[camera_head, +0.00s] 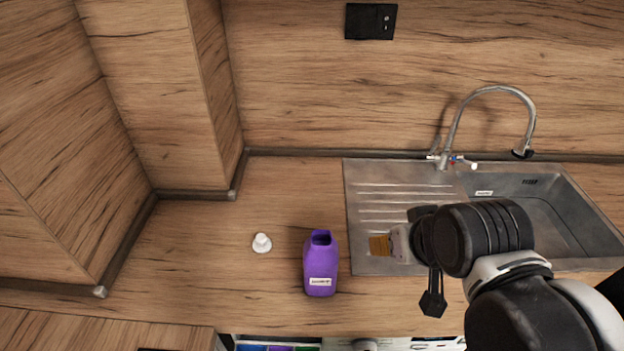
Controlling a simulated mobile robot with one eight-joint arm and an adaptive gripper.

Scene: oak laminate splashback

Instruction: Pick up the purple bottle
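The purple bottle (320,264) stands upright on the wooden counter, left of the sink. Its top looks open, and a small white label is on its front. My gripper (432,302) is to the right of the bottle, clear of it, in front of the sink's drainboard. Only one dark finger shows clearly, pointing down. My own arm hides the rest, so its opening cannot be made out.
A small white cap-like object (262,243) sits on the counter left of the bottle. A steel sink (372,190) with a tall curved faucet (490,90) is at the right. A brown-ended item (380,245) lies on the drainboard. The counter left of the bottle is mostly clear.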

